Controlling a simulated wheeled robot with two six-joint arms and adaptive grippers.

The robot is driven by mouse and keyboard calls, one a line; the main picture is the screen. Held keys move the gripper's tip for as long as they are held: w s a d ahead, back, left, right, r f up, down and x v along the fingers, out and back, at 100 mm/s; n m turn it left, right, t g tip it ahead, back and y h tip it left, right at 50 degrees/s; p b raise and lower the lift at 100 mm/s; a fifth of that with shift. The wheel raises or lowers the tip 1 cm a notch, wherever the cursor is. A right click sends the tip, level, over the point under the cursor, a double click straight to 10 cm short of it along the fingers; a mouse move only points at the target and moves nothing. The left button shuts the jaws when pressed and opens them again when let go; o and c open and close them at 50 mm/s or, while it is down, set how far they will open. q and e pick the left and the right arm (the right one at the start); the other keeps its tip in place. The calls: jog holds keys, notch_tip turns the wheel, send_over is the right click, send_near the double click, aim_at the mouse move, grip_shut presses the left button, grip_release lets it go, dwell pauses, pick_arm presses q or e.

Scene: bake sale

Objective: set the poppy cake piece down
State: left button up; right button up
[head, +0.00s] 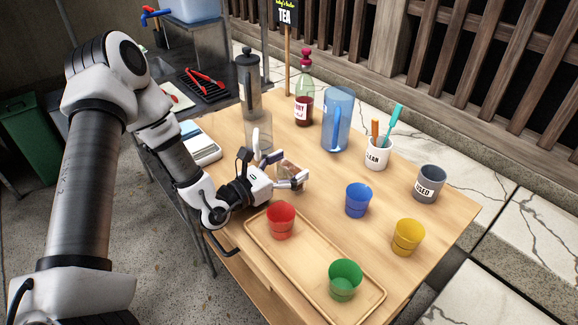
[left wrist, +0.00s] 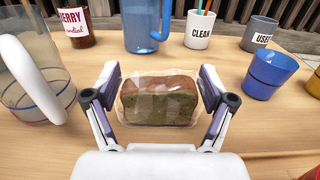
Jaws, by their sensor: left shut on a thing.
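The poppy cake piece (left wrist: 158,102) is a brown-topped slab in clear wrap. In the left wrist view it sits upright between the two fingers of my left gripper (left wrist: 160,92). In the head view the cake piece (head: 291,169) is partly hidden by the fingers, over the wooden table (head: 318,195) behind the tray. My left gripper (head: 281,171) is shut on it from both sides. The cake is low over the table; I cannot tell whether its underside touches the top. My right gripper is not in view.
A tray (head: 263,250) bears a red cup (head: 281,220) and a green cup (head: 344,280). A blue cup (head: 358,200), yellow cup (head: 407,237), blue jug (head: 337,120), CLEAN pot (head: 376,155), USED pot (head: 428,183) and bottle (head: 304,105) stand around. Bare table lies right of the cake.

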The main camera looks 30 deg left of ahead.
pick_arm(q)
jog(key=shift+s+f+b, duration=0.15)
jog(key=shift+f+b, duration=0.05)
jog(key=shift+b, duration=0.1)
jog(key=o, duration=0.6)
jog(key=shift+r, duration=0.15)
